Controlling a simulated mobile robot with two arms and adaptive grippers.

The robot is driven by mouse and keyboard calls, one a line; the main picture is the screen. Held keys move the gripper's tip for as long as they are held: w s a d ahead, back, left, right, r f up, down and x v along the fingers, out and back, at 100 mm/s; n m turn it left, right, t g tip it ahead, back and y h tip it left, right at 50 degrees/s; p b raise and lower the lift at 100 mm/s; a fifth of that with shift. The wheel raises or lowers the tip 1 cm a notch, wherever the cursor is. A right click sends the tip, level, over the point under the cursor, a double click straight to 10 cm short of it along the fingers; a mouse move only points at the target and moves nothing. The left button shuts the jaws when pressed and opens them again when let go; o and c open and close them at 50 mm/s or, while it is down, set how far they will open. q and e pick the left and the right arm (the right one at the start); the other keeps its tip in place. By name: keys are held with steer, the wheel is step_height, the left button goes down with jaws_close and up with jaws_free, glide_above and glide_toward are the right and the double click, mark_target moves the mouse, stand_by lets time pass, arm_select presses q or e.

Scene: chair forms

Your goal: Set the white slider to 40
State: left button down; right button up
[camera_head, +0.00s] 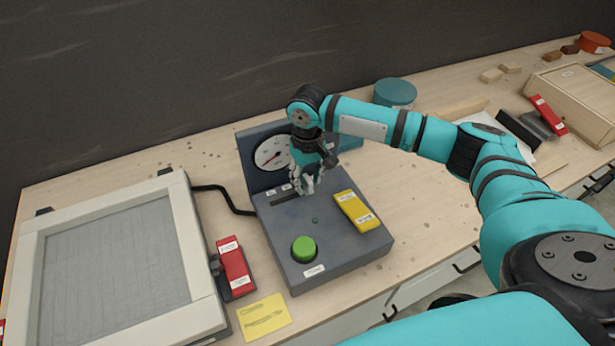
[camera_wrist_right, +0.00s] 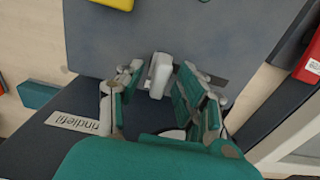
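The grey control console (camera_head: 340,255) stands on the bench, with a dark slot (camera_head: 284,198) in its top. In the wrist view the white slider (camera_wrist_right: 160,74) is an upright pale knob at this slot (camera_wrist_right: 216,79). My right gripper (camera_head: 307,187) is over the slot and hides the knob in the head view. In the wrist view its fingers are apart, one on each side of the slider, with small gaps showing. Small labels beside the slot are too small to read. My left gripper is not in view.
The console also bears a green button (camera_head: 304,248), a yellow switch (camera_head: 356,210) and a round dial (camera_head: 271,154). A red switch (camera_head: 233,264) and a framed panel (camera_head: 110,270) are at left. A yellow note (camera_head: 264,317) lies in front. A teal tin (camera_head: 395,92) stands behind.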

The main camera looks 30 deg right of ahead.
steer(key=shift+f, duration=0.1)
steer(key=c, duration=0.6)
jaws_close()
